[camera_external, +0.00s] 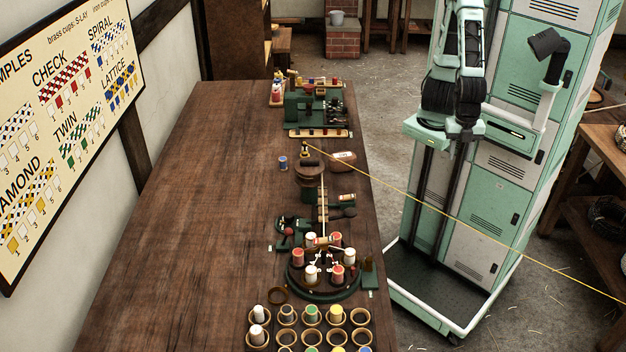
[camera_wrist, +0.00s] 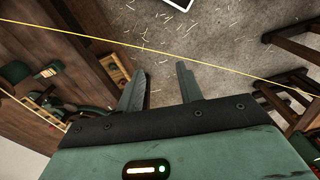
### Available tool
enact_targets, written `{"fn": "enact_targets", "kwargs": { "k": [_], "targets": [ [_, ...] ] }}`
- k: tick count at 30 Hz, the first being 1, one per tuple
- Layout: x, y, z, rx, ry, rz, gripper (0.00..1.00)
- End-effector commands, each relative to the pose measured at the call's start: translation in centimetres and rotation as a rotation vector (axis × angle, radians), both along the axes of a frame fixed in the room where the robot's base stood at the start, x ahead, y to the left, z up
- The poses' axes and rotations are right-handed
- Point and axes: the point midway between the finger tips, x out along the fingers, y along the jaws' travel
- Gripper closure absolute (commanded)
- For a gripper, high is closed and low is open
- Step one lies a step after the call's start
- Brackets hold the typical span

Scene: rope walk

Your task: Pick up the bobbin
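Several bobbins are on the long wooden table in the external view, and I cannot tell which one the task names. A small blue bobbin (camera_external: 283,162) stands alone near the middle of the table. White and red bobbins, such as a red one (camera_external: 298,258), stand on the round dark braiding stand (camera_external: 294,287). More stand in wooden cups, such as a green-topped one (camera_external: 311,313). In the wrist view my gripper (camera_wrist: 160,80) has its two fingers apart with nothing between them. It is over the floor, away from the bobbins. My arm is folded beside the table's right side.
A yellow line (camera_external: 430,203) runs from the table across the open space to the right. A green machine (camera_external: 303,108) stands at the table's far end. The table's left half is clear. A sample board (camera_external: 65,120) hangs left.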

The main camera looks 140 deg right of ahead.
Motion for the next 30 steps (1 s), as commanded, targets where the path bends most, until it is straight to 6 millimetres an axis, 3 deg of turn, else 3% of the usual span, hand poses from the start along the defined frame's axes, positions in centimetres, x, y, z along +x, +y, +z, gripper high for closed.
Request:
{"fn": "enact_targets", "kwargs": {
  "k": [8, 10, 20, 30],
  "targets": [
    [0.0, 0.0, 0.0, 0.0, 0.0, 0.0, 0.64],
    [0.0, 0.0, 0.0, 0.0, 0.0, 0.0, 0.46],
    [0.0, 0.0, 0.2, 0.001, -0.001, 0.0, 0.46],
    [0.2, 0.0, 5.3, 0.003, 0.0, -0.011, 0.46]
  ]
}}
